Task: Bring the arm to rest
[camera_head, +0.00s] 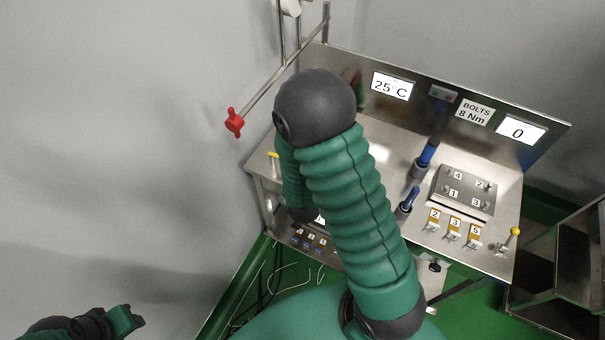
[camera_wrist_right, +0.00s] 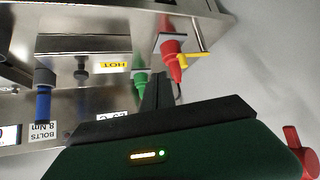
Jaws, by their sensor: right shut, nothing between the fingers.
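My right arm (camera_head: 355,210), green and ribbed with a dark round joint, rises through the middle of the head view and bends in front of the steel workstation. Its gripper is hidden behind the arm there. In the right wrist view my right gripper (camera_wrist_right: 157,88) shows as dark fingers, shut and empty. They point toward the bench, in front of a green part (camera_wrist_right: 140,82) and a red part (camera_wrist_right: 172,62); I cannot tell the exact gap. My left gripper (camera_head: 126,320) is at the lower left of the head view, near the grey wall; its jaws are unclear.
The workstation's back panel (camera_head: 545,118) carries displays and a bolts sign. On the bench are a numbered plate (camera_head: 465,182), blue-handled tools (camera_head: 428,152) and yellow-topped levers (camera_head: 514,232). A red knob (camera_head: 234,122) sticks out at left. A metal rack stands right.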

